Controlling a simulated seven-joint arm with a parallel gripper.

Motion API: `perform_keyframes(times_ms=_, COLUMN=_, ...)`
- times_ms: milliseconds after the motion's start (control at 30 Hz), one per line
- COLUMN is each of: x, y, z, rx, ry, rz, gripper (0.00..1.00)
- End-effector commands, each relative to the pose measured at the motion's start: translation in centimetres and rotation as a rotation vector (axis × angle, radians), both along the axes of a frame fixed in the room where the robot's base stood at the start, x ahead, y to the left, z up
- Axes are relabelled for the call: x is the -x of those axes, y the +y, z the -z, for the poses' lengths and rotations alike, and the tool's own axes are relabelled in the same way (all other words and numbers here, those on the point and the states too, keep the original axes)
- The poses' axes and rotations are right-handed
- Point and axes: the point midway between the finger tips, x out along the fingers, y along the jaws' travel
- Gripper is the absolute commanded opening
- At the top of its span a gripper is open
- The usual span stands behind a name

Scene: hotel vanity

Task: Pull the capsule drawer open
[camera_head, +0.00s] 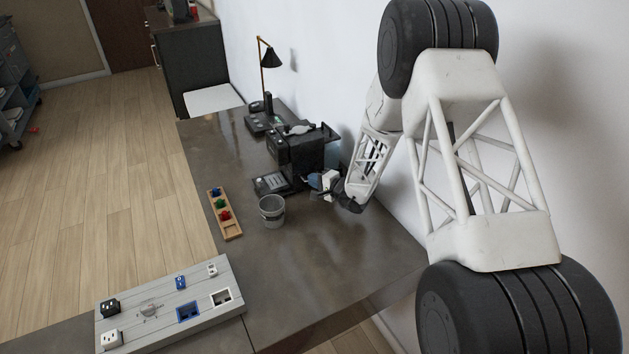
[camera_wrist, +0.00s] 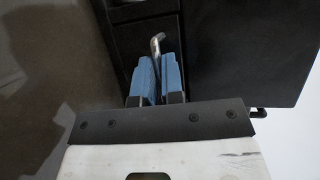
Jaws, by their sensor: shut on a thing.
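A black coffee machine (camera_head: 296,150) stands on the dark counter in the head view. My gripper (camera_head: 315,181) is at its lower right side, with the blue fingers close against the machine. In the wrist view my gripper (camera_wrist: 158,62) has its two blue fingers shut around a thin metal handle (camera_wrist: 156,43). The handle stands in front of a dark panel (camera_wrist: 132,38), which looks like the capsule drawer's front. The drawer's front is hidden in the head view, and I cannot tell how far it is out.
A grey bucket (camera_head: 271,214) and a wooden tray (camera_head: 231,225) with coloured pieces stand left of my gripper. A black lamp (camera_head: 271,57) is behind the machine. A socket panel (camera_head: 145,312) lies at the front left. The counter (camera_head: 330,255) in front is clear.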

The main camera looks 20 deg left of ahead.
Motion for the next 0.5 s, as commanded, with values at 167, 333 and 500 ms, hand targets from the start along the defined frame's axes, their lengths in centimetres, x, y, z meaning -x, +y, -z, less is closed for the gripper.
perform_keyframes(times_ms=167, x=0.2, y=-0.3, z=0.0, rx=0.0, ry=0.0, rz=0.001, gripper=0.0)
perform_keyframes(times_ms=333, x=1.3, y=-1.5, z=0.0, rx=0.001, ry=0.0, rz=0.002, gripper=0.0)
perform_keyframes(times_ms=500, x=2.8, y=-2.9, z=0.0, rx=0.0, ry=0.001, rz=0.002, gripper=0.0)
